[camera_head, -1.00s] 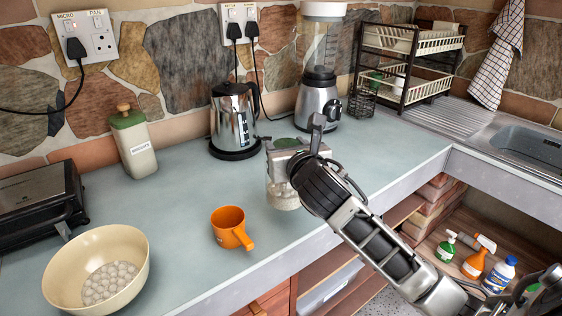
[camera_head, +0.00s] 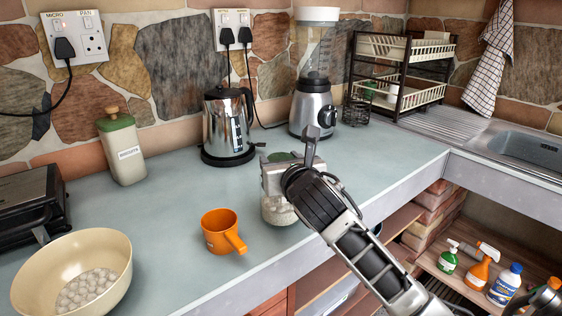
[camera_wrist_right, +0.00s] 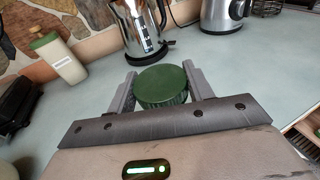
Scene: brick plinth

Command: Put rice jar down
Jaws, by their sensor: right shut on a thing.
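The rice jar (camera_head: 280,210) is a clear jar with pale contents and a green lid. It is upright at the counter's front part, right of the orange cup; I cannot tell whether its base touches the counter. My right gripper (camera_head: 287,172) is shut on its upper part and hides some of it. In the right wrist view, the jar's green lid (camera_wrist_right: 162,84) sits between the two fingers of the right gripper (camera_wrist_right: 160,82). My left gripper is not in view.
An orange cup (camera_head: 219,230) stands close left of the jar, with a cream bowl (camera_head: 112,262) farther left. A kettle (camera_head: 225,130) and blender (camera_head: 313,105) stand behind, and a biscuits canister (camera_head: 122,155) back left. The counter (camera_head: 375,160) is clear to the right.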

